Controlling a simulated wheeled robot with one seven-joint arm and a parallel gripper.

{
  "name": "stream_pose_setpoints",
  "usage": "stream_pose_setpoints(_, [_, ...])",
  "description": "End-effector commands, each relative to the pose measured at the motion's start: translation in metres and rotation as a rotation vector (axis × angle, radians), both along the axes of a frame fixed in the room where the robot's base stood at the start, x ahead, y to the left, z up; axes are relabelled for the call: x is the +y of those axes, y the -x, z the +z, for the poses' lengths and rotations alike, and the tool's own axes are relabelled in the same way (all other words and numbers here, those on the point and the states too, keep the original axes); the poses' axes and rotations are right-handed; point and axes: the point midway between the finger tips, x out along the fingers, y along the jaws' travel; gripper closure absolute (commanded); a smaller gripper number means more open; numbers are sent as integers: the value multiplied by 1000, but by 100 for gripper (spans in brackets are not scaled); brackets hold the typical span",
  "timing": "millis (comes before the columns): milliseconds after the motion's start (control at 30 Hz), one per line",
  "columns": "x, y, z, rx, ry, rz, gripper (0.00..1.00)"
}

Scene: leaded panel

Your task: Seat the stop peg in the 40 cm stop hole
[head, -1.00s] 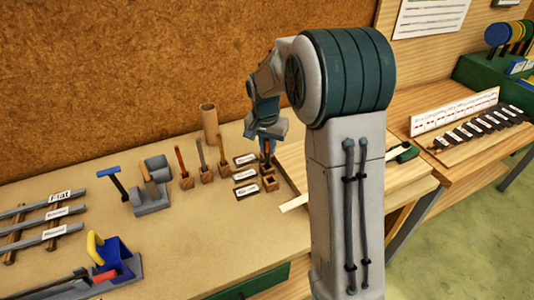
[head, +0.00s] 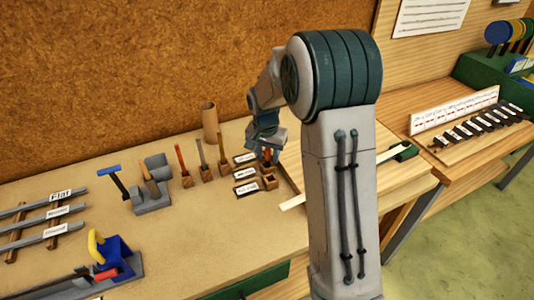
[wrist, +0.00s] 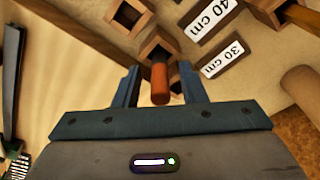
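The stop peg, a round orange-brown stick (wrist: 160,84), stands in the square hole of a wooden block (wrist: 151,48) in the wrist view. My gripper (wrist: 160,80) has its two fingers on either side of the peg, with a visible gap on each side, so it is open and not touching it. The 40 cm label (wrist: 213,18) and 30 cm label (wrist: 225,55) lie to the right of the blocks. I cannot tell surely which label belongs to the peg's block, nor how deep the peg sits. In the head view my gripper (head: 266,150) is over the block row.
Another block (wrist: 128,14) with an empty hole is beside it. Several upright tools in wooden blocks (head: 204,172) stand left of the labels, with a cardboard tube (head: 209,122) behind. A wooden board (head: 292,165) lies to the right.

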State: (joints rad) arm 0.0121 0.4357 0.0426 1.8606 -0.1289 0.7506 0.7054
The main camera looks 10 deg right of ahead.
Motion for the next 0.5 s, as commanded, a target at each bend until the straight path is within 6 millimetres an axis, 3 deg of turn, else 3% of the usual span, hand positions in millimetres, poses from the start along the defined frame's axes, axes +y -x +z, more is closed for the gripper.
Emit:
stream_pose_setpoints(167, [0, 0, 11, -3, 1, 0, 62])
stream_pose_setpoints(500, [6, 7, 82, -5, 0, 0, 62])
